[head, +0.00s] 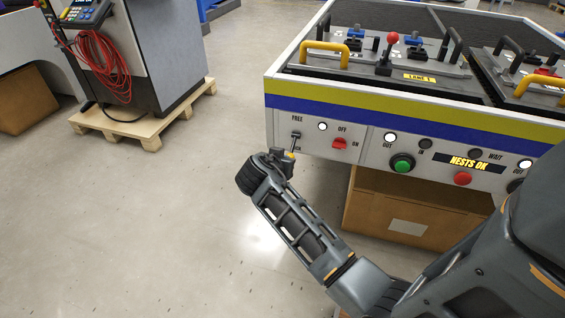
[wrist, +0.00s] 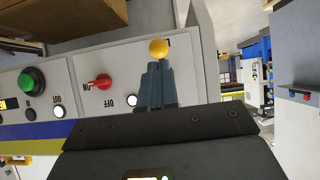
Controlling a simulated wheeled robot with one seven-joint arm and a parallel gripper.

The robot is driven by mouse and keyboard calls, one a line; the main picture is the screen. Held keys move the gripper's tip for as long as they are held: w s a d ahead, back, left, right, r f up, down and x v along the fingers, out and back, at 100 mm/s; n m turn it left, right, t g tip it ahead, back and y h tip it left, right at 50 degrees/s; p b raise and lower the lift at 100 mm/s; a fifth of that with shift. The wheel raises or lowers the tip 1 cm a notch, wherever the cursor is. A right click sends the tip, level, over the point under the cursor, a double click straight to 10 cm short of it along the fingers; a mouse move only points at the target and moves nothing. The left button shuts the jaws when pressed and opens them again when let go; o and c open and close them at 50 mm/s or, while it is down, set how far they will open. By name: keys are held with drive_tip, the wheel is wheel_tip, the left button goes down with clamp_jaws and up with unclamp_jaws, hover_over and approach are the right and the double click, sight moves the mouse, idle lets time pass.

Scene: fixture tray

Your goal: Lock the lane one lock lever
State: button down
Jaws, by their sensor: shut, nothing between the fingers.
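The lock lever (head: 295,136) is at the left end of the white front panel, between a FREE label above and a partly hidden LOCK label below. Its stem slants down from the pivot, and its lower end is by my gripper. In the wrist view its yellow ball knob (wrist: 159,49) shows just beyond my fingertips; the stem is hidden behind them. My gripper (wrist: 159,68) is shut and empty, right at the lever. It also shows in the head view (head: 287,157), in front of the panel's lower left. I cannot tell whether the fingers touch the lever.
A red OFF/ON switch (head: 339,143), a green button (head: 402,163) and a red button (head: 463,178) sit along the panel. The display (head: 469,162) reads NESTS OK. A cardboard box (head: 410,212) stands beneath. Open floor lies to the left.

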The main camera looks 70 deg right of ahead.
drive_tip(key=a+f+v, duration=0.1)
drive_tip(key=v, duration=0.8)
drive_tip(key=shift+a+f, duration=0.2)
drive_tip(key=shift+a, duration=0.25)
drive_tip(key=shift+s, duration=0.1)
